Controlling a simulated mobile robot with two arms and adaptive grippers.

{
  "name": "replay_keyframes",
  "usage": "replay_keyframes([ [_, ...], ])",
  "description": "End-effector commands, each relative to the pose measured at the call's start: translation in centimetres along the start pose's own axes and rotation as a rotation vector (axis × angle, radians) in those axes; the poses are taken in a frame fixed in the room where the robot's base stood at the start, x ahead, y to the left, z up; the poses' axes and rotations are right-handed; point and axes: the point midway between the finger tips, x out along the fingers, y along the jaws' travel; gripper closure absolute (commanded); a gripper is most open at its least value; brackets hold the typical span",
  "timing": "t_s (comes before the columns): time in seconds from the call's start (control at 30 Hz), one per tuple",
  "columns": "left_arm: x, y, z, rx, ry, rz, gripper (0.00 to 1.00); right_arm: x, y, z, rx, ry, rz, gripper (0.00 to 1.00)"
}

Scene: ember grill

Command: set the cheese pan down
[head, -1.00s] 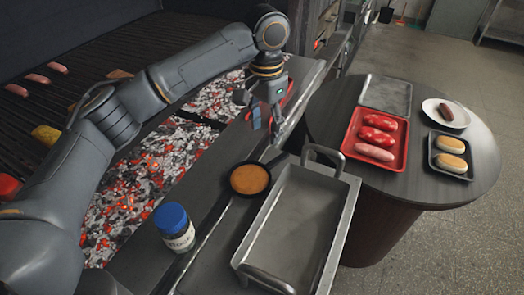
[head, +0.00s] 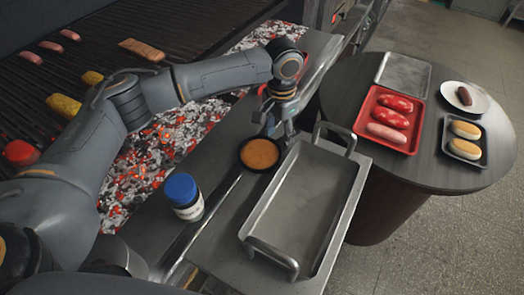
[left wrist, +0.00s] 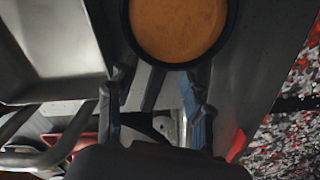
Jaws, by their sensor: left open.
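The cheese pan (head: 260,153) is a small round black pan filled with orange cheese. It sits flat on the grill's metal ledge, beside the far left corner of the large tray. It also shows at the top of the left wrist view (left wrist: 180,25). My left gripper (head: 277,127) is just behind the pan, pointing down. In the left wrist view its two blue-padded fingers (left wrist: 155,100) are apart, with what looks like the dark pan handle (left wrist: 151,88) between them. I cannot tell whether they touch it. My right gripper is not in view.
A deep metal tray (head: 338,200) lies right of the pan. A blue-capped jar (head: 184,197) stands in front on the ledge. Glowing coals (head: 140,165) lie left, under my arm. A round table (head: 345,100) holds a red sausage tray (head: 376,142), buns and a plate.

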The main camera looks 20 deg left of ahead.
Motion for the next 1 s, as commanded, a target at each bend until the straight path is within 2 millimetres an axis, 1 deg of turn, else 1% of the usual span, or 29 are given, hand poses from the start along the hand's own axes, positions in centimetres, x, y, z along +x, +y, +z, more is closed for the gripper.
replay_keyframes([
  [0.03,0.7,0.0,0.0,-0.001,-0.001,0.001,0.49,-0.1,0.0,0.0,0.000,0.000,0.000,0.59],
  [0.13,1.6,0.0,0.0,0.000,0.000,0.000,0.49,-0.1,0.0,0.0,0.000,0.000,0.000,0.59],
  [0.4,1.9,0.0,0.0,0.000,0.001,-0.001,0.49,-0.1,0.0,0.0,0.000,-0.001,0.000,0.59],
  [0.47,1.9,0.0,0.0,0.000,0.001,-0.001,0.61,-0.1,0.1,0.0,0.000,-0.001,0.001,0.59],
  [0.5,1.9,0.0,0.0,0.000,0.001,-0.001,0.69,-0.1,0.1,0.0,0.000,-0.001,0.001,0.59],
  [0.57,1.9,0.0,0.0,0.000,0.001,-0.001,0.82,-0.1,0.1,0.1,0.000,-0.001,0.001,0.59],
  [0.6,1.9,0.0,0.0,0.000,0.001,-0.001,0.90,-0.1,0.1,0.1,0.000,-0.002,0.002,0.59],
  [0.67,1.9,0.0,0.0,0.000,0.000,0.000,1.00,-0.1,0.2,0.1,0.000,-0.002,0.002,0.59],
  [1.0,1.8,0.0,0.0,0.000,0.001,0.000,1.00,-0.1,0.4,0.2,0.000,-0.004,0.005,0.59],
])
